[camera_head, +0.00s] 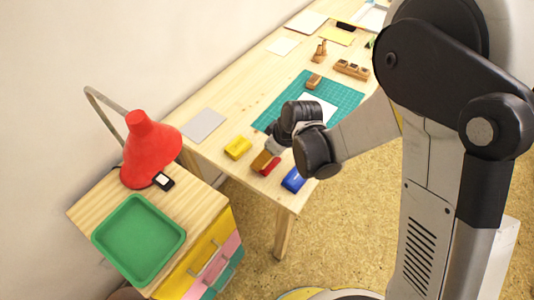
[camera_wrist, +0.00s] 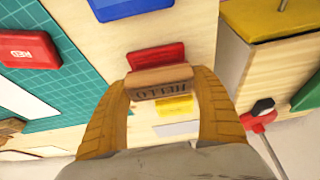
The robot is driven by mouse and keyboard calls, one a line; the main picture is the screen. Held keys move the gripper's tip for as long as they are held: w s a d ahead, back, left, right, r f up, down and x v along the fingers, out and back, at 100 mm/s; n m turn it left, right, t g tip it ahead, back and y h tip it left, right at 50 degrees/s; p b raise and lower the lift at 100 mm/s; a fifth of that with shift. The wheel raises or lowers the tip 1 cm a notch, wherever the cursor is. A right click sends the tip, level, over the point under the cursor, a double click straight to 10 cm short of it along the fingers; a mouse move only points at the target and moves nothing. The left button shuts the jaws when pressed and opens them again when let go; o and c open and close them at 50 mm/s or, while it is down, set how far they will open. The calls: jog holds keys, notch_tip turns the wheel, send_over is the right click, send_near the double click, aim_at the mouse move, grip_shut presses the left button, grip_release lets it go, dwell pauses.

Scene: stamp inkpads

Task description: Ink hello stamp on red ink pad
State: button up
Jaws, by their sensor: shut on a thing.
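My gripper (camera_wrist: 163,78) is shut on the wooden hello stamp, with one finger on each side. The stamp (camera_wrist: 160,92) shows "HELLO" lettering on the side facing the wrist camera. In the head view my gripper (camera_head: 274,147) is low over the table's near end, with the brown stamp (camera_head: 261,160) beneath it. A red pad (camera_wrist: 157,56) lies just beyond the stamp in the wrist view; it also shows beside the stamp in the head view (camera_head: 270,168). I cannot tell whether stamp and pad touch. A red block labelled "RED" (camera_wrist: 28,50) sits on the green mat.
A yellow pad (camera_head: 238,147) and a blue pad (camera_head: 293,180) flank the red one. The green mat (camera_head: 345,92) holds white paper and a wooden stamp (camera_head: 314,81). A red lamp (camera_head: 150,148) and green tray (camera_head: 138,238) stand on the drawer cabinet.

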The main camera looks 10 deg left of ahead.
jog(key=shift+f+b, duration=0.55)
jog(key=shift+b, duration=0.15)
dwell(2.0)
jog(key=shift+r, duration=0.1)
jog(key=shift+r+p, duration=0.35)
jog(key=shift+r, duration=0.2)
jog(key=shift+r+p, duration=1.95)
jog(key=shift+r, duration=0.85)
jog(key=shift+f, duration=0.1)
